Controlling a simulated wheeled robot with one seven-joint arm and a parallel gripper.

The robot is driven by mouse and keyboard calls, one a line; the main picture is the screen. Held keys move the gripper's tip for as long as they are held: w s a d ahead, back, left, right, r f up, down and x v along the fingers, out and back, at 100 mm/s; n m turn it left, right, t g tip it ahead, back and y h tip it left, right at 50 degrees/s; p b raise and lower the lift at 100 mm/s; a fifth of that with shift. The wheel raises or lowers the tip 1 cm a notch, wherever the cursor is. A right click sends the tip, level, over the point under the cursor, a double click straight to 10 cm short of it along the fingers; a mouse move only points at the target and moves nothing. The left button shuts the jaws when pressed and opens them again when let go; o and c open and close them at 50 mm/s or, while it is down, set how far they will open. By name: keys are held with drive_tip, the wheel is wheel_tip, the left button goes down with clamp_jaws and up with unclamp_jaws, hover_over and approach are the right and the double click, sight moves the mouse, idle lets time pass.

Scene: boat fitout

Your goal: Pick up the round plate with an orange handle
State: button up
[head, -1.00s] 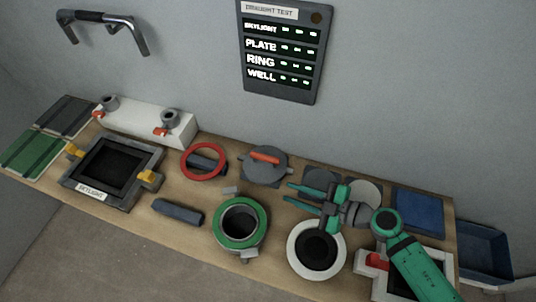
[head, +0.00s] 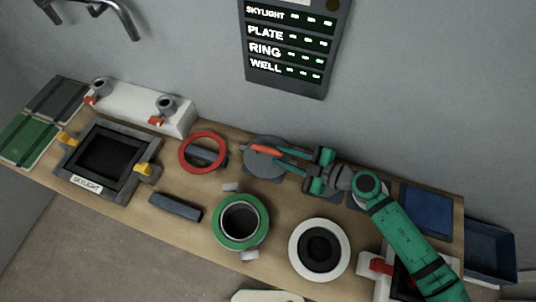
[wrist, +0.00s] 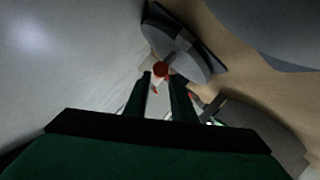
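The round grey plate (head: 264,168) lies on the bench near the wall, left of my gripper. Its orange handle (head: 265,148) is a short bar across the top. My gripper (head: 284,157) is open and reaches in from the right, with its fingertips close to the handle's right end. I cannot tell whether a finger touches the handle.
A red ring (head: 187,165) lies left of the plate. A green-rimmed well (head: 222,234) and a white ring-shaped part (head: 297,261) stand in front. A blue mat (head: 427,212) is at the right. The wall with a panel (head: 290,75) rises close behind.

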sight(275, 153)
drive_tip(key=x, duration=0.5)
drive_tip(key=shift+w+a+f, duration=0.15)
drive_tip(key=shift+a, duration=0.05)
clamp_jaws()
